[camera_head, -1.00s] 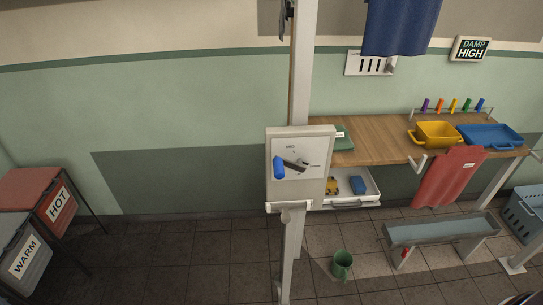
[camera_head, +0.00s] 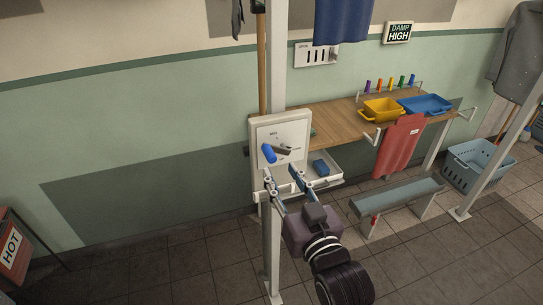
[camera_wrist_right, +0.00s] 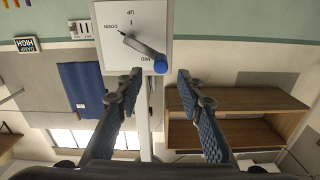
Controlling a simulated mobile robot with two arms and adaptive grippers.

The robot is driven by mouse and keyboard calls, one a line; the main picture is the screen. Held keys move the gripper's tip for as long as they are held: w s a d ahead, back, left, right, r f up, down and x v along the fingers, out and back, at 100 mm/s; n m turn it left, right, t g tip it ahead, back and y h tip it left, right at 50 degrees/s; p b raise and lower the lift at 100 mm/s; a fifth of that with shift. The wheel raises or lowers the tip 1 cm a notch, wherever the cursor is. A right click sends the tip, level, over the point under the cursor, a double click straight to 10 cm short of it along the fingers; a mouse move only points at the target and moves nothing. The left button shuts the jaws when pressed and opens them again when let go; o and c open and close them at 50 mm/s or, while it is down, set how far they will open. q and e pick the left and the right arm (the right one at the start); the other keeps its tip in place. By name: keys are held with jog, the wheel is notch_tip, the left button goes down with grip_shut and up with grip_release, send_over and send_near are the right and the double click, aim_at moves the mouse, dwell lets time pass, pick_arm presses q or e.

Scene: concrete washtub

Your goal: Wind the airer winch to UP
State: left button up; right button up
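The airer winch is a white panel (camera_head: 282,130) on a pale upright post. Its dark crank carries a blue knob (camera_head: 268,153) on the left side. In the right wrist view the panel (camera_wrist_right: 155,20) looks turned over, with UP, DOWN and MID printed on it. There the blue knob (camera_wrist_right: 160,66) points towards me, and the crank's dark narrow end lies near DOWN. My right gripper (camera_head: 284,176) is open just below and in front of the panel. In the wrist view the knob sits just beyond and between its open fingertips (camera_wrist_right: 160,78), apparently untouched. My left gripper is not in view.
A wooden bench (camera_head: 345,124) with a yellow tub (camera_head: 382,110) and a blue tray (camera_head: 428,105) stands right of the post. An open drawer (camera_head: 325,172) lies close behind my right gripper. A red cloth (camera_head: 400,148) hangs from the bench.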

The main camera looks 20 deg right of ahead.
aim_at(273, 160)
jog(key=w+p, duration=0.1)
jog(key=w, duration=0.5)
jog(key=shift+w+a+p, duration=0.1)
jog(key=shift+a+p, duration=0.05)
jog(key=shift+p, duration=0.2)
jog(key=shift+w, duration=0.6)
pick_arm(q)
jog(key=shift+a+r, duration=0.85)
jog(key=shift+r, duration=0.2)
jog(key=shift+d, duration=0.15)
pick_arm(e)
jog(key=shift+c, duration=0.7)
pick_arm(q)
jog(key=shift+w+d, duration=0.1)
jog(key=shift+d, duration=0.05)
pick_arm(e)
grip_shut()
